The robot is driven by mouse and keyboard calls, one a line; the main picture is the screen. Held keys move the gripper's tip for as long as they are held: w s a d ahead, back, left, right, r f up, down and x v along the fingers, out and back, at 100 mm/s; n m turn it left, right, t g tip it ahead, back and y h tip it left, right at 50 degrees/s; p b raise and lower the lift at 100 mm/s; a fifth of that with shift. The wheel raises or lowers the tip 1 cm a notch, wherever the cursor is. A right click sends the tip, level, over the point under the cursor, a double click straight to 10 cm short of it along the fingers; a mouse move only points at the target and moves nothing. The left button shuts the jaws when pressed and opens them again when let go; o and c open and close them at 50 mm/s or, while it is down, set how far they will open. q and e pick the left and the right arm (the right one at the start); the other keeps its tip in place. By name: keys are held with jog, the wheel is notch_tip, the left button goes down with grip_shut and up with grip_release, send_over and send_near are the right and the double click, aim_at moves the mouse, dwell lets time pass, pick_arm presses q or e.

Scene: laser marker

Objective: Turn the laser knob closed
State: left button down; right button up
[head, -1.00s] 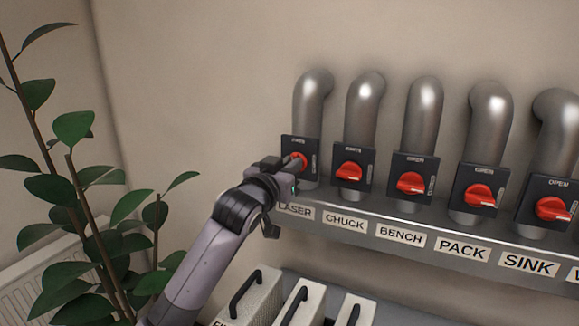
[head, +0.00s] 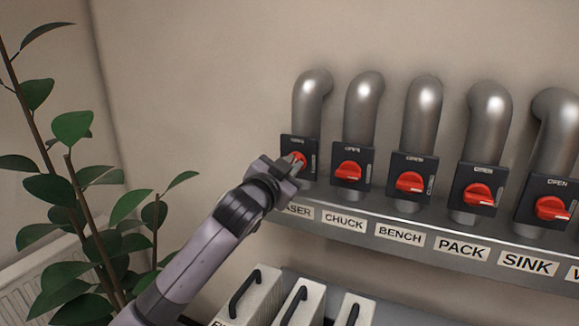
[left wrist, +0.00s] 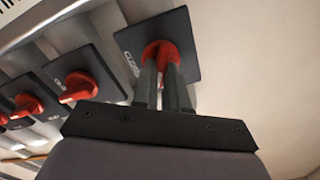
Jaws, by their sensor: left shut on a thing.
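The red laser knob (head: 297,158) sits on a dark plate (head: 307,145) at the left end of the row, above the partly covered LASER label (head: 297,211). My left gripper (head: 293,166) is at the knob and hides much of it in the head view. In the left wrist view, the two fingers of my left gripper (left wrist: 163,88) are shut on the red laser knob (left wrist: 160,52). The lettering on its dark plate (left wrist: 184,28) is only partly readable there. My right gripper is not in view.
To the right, a row of similar red knobs follows, starting with the CHUCK knob (head: 348,172). A grey labelled shelf (head: 365,222) runs below them. White boxes with black handles (head: 293,300) stand lower down. A leafy plant (head: 75,200) is at the left.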

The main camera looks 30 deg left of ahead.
pick_arm(q)
jog(key=m, duration=1.1)
jog(key=shift+d+f+m, duration=0.15)
jog(key=shift+f+m, duration=0.15)
jog(key=shift+m, duration=0.1)
dwell(0.3)
jog(key=c, duration=1.2)
grip_release()
jog(key=shift+o, duration=0.2)
jog(key=shift+s, duration=0.1)
jog(key=s+b, duration=0.1)
jog(key=s, duration=0.6)
jog(key=shift+d, duration=0.2)
